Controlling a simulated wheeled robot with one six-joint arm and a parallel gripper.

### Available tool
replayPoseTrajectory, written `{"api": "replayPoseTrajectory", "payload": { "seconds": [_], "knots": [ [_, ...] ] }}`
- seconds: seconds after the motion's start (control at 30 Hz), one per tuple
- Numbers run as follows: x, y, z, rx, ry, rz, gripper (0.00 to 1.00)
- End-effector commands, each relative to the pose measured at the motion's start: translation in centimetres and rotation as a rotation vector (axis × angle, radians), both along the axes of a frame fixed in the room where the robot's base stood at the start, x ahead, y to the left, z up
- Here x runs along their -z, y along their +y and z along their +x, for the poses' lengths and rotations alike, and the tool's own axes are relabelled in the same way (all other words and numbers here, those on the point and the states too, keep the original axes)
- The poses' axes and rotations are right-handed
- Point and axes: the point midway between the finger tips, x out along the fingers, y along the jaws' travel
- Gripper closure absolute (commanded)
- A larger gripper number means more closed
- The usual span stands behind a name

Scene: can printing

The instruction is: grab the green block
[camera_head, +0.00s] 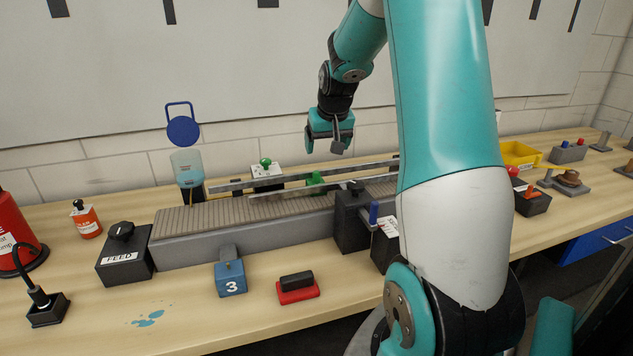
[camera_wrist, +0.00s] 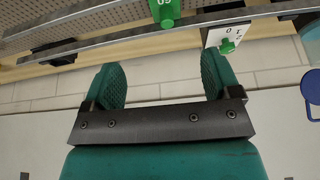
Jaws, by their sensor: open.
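The green block (camera_head: 316,179) sits at the conveyor (camera_head: 240,240), by the metal guide rails, partly hidden by a rail in the head view. In the wrist view the green block (camera_wrist: 165,10) shows at the top edge, cut off by the frame, with white marks on it. My gripper (camera_head: 329,142) hangs in the air above the block, apart from it. In the wrist view my gripper (camera_wrist: 163,76) has its two green fingers wide apart with nothing between them.
A white box with a green knob (camera_head: 266,171) stands behind the conveyor. A clear blue-tinted container (camera_head: 187,168) is at its left. A FEED box (camera_head: 124,258), a blue block marked 3 (camera_head: 231,279) and a red-and-black block (camera_head: 297,290) stand in front.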

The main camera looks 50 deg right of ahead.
Motion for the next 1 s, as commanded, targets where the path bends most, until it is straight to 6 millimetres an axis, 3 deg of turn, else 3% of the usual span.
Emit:
{"api": "replayPoseTrajectory", "payload": {
  "seconds": [0.33, 0.67, 1.0],
  "knots": [
    [7.1, -1.4, 2.5, -0.003, 0.004, 0.004, 0.17],
    [9.6, -1.9, 3.6, -0.004, 0.002, 0.002, 0.17],
    [13.4, -2.5, 5.4, -0.003, 0.002, 0.003, 0.17]
  ]
}}
